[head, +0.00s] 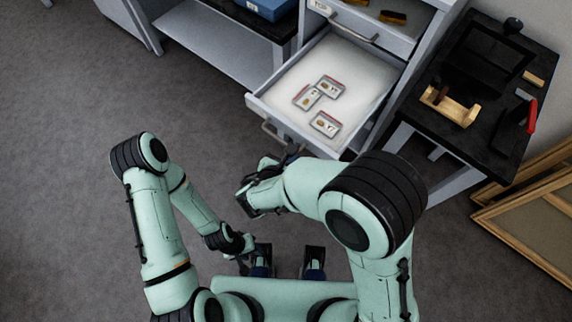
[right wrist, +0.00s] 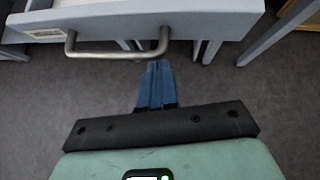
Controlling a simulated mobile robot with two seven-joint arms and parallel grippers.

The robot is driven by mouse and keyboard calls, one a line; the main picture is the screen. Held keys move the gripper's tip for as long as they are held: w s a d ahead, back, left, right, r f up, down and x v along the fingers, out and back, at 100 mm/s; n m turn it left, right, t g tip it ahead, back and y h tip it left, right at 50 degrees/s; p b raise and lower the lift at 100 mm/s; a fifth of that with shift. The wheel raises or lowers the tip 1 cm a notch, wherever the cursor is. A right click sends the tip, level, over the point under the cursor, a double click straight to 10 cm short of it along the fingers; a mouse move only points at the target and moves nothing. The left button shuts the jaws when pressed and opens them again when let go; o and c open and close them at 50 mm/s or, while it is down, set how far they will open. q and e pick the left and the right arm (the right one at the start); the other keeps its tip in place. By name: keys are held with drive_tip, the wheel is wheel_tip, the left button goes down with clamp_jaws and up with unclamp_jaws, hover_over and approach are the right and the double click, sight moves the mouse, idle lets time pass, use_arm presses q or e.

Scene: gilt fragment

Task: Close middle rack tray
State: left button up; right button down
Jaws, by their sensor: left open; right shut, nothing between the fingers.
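The middle rack tray (head: 362,70) is pulled well out of the grey cabinet. It is pale inside and holds three small labelled cards (head: 325,123). Its grey front and metal handle (right wrist: 117,55) fill the top of the right wrist view. My right gripper (head: 290,152) is at the tray's front, by the handle. Its blue fingers (right wrist: 156,80) are shut and empty, with tips close to the handle bar; I cannot tell whether they touch. My left gripper (head: 252,264) is low near my body, away from the tray, and partly hidden.
A top tray (head: 372,28) with brown-topped items shows above. A black table (head: 480,135) with a wooden holder (head: 449,106) stands at the right. Wooden frames (head: 530,215) lean at the lower right. A shelf with a blue box (head: 267,7) is left of the cabinet. Left floor is clear.

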sight(330, 117)
idle(0.3)
drive_tip(key=w+d, duration=0.3)
drive_tip(key=w, duration=0.1)
drive_tip(key=w+d, duration=0.3)
drive_tip(key=w, duration=0.2)
drive_tip(key=w+d, duration=0.4)
drive_tip(key=shift+w, duration=0.25)
drive_tip(key=w+d, duration=0.2)
drive_tip(key=w, duration=0.1)
drive_tip(key=w+d+p, duration=0.1)
drive_tip(key=w+d, duration=0.1)
drive_tip(key=w, duration=0.1)
drive_tip(key=w+d, duration=0.3)
drive_tip(key=w, duration=0.1)
drive_tip(key=shift+p, duration=0.35)
drive_tip(key=shift+w+d+r, duration=0.1)
drive_tip(key=shift+d, duration=0.1)
drive_tip(key=shift+d+r, duration=0.1)
